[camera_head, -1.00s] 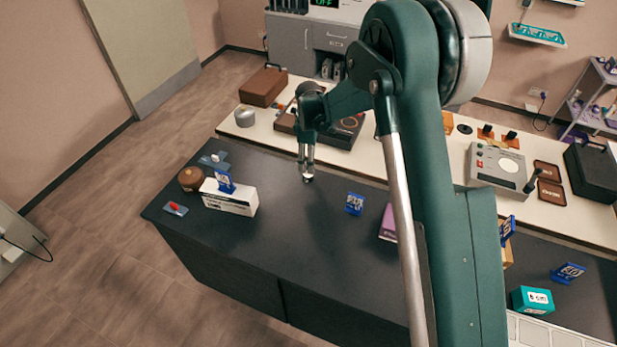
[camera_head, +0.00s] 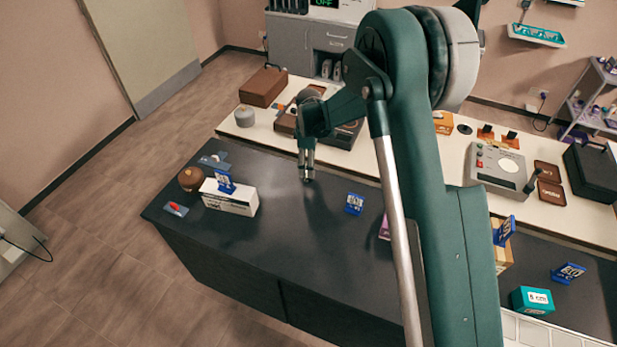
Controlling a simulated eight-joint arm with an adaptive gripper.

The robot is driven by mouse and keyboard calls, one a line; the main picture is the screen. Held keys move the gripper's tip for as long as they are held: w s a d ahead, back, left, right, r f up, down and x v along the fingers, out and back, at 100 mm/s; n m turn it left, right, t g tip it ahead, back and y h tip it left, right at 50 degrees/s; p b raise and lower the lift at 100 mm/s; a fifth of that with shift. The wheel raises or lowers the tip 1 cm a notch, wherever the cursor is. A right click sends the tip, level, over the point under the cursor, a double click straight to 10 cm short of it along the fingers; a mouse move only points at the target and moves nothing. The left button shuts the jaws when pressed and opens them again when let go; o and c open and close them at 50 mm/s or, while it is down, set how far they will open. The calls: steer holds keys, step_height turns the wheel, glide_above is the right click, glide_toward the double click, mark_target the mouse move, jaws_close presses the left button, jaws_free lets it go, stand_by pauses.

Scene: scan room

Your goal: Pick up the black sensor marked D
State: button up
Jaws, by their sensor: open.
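I cannot make out a black sensor marked D in the camera_head view. Small dark things on the dark bench are too small to read, and my arm hides part of the bench. My gripper (camera_head: 306,178) hangs pointing down over the far edge of the dark bench top (camera_head: 290,235). It is open, and I see nothing between its fingers. It is left of a small blue sign (camera_head: 354,203) and right of a white box (camera_head: 232,201) with a blue sign on it.
A brown round object (camera_head: 190,178) and a small card with a red item (camera_head: 176,209) are at the bench's left end. A teal box (camera_head: 532,300) is at the right. A cream bench (camera_head: 440,165) with equipment runs behind. The dark bench's middle front is clear.

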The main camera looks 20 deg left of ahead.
steer(key=shift+f, duration=2.6)
steer(key=shift+c, duration=0.5)
steer(key=c, duration=0.9)
